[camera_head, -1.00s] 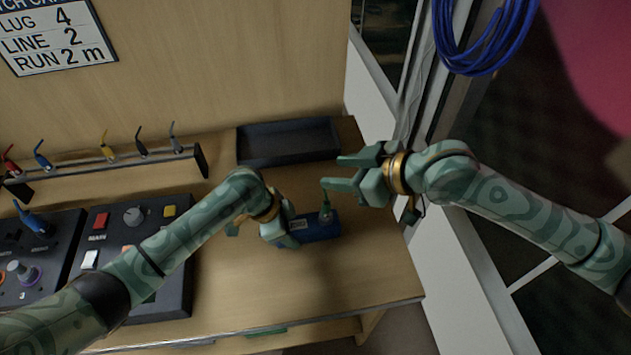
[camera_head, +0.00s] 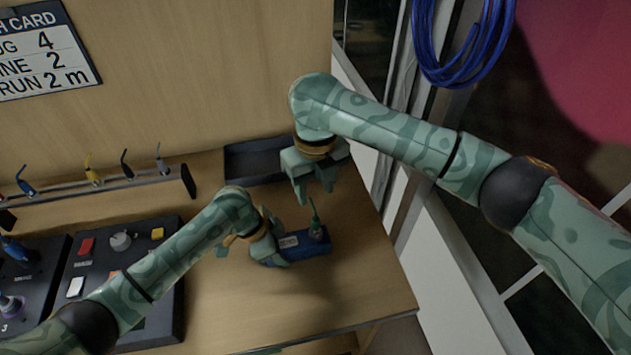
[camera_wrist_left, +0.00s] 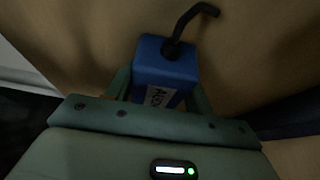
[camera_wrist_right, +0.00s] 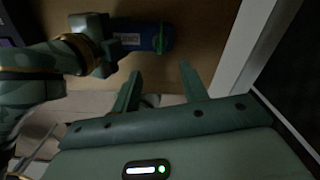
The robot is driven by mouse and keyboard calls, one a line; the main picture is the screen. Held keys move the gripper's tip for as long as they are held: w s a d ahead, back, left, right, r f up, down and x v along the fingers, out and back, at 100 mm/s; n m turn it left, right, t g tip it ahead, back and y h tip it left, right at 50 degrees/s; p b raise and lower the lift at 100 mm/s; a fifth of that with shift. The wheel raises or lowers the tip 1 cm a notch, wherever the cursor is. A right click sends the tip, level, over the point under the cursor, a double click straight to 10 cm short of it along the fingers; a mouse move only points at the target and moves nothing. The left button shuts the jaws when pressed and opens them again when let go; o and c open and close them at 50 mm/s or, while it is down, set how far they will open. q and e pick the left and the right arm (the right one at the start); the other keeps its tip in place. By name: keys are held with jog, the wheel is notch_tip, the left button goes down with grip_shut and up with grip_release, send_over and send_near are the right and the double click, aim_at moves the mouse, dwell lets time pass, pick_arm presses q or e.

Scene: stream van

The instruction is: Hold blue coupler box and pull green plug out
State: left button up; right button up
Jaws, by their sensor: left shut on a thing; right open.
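The blue coupler box (camera_head: 306,243) lies on the wooden desk. It has a white label, which shows partly in the left wrist view (camera_wrist_left: 160,97). The green plug (camera_head: 315,222) stands upright in the right end of its top, with its cable end rising; it looks dark in the left wrist view (camera_wrist_left: 178,46). My left gripper (camera_head: 274,248) is shut on the left end of the box. My right gripper (camera_head: 314,196) is open and empty, pointing down just above and behind the plug. In the right wrist view its fingers (camera_wrist_right: 162,90) are spread below the box (camera_wrist_right: 143,37).
A black tray (camera_head: 256,160) lies at the back of the desk. A rack (camera_head: 110,190) of coloured plugs and black control panels (camera_head: 128,270) stand to the left. Blue cable coils (camera_head: 462,45) hang at the upper right. The desk front right is clear.

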aim_at(316, 215)
notch_tip(316, 215, down, 11)
jog(key=shift+r, duration=0.1)
dwell(0.3)
grip_shut()
